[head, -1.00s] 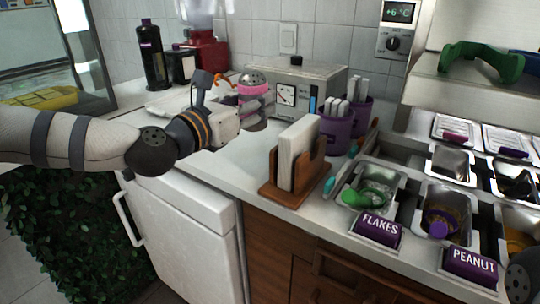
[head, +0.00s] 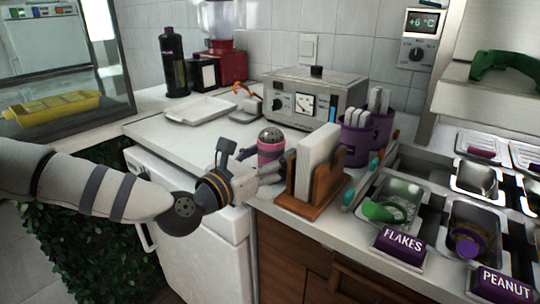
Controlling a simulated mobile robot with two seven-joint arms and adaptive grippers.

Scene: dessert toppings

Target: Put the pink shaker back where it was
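The pink shaker (head: 270,148) has a dark domed top and stands upright above the white counter, just left of the napkin holder. My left gripper (head: 262,163) comes in from the left with its fingers at the shaker's left and front sides. It appears shut on the shaker. The fingers hide the shaker's lower part, so I cannot tell whether its base touches the counter. My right gripper is not in view.
A wooden napkin holder (head: 303,205) stands close right of the shaker. A metal appliance (head: 345,97) is behind it, with purple cups (head: 355,140) to the right. A white tray (head: 200,110) lies at the back left. Topping bins with a FLAKES label (head: 400,245) fill the right.

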